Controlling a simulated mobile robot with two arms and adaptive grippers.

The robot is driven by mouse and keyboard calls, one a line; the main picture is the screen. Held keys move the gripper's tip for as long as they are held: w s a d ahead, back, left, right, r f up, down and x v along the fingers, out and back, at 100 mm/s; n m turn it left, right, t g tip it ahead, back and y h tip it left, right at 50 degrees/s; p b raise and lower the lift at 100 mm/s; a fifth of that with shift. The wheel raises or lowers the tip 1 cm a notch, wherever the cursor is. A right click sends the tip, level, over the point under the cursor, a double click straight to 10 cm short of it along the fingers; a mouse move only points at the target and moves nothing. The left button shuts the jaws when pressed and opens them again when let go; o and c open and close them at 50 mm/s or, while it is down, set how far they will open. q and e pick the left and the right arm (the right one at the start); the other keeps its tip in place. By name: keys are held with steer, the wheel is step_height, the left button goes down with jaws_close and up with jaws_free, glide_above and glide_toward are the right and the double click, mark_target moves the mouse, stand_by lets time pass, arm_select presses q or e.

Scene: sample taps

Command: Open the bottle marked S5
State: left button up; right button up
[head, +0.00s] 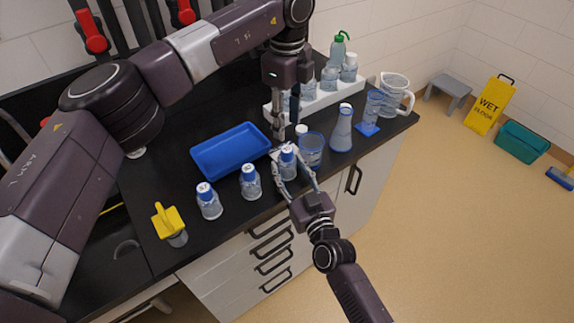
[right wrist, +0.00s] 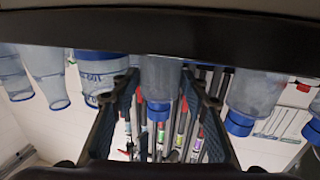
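Three clear bottles with blue caps stand along the bench front: a left one (head: 209,203), a middle one (head: 250,184) and a right one (head: 289,172). The cap markings are too small to read, so I cannot tell which is S5. My right gripper (head: 286,170) has its fingers on both sides of the right bottle. In the right wrist view, which is upside down, this bottle (right wrist: 160,85) fills the gap between the fingertips; its blue cap is on. My left gripper (head: 283,142) points down just above and behind that cap, apparently open and empty.
A blue tray (head: 230,151) lies behind the bottles. A beaker (head: 313,150) and a flask (head: 341,130) stand close to the right. A white rack (head: 325,98) holds bottles behind. A yellow-handled object (head: 169,222) stands at the front left.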

steer(key=shift+w, duration=0.1)
steer(key=c, duration=0.5)
jaws_close()
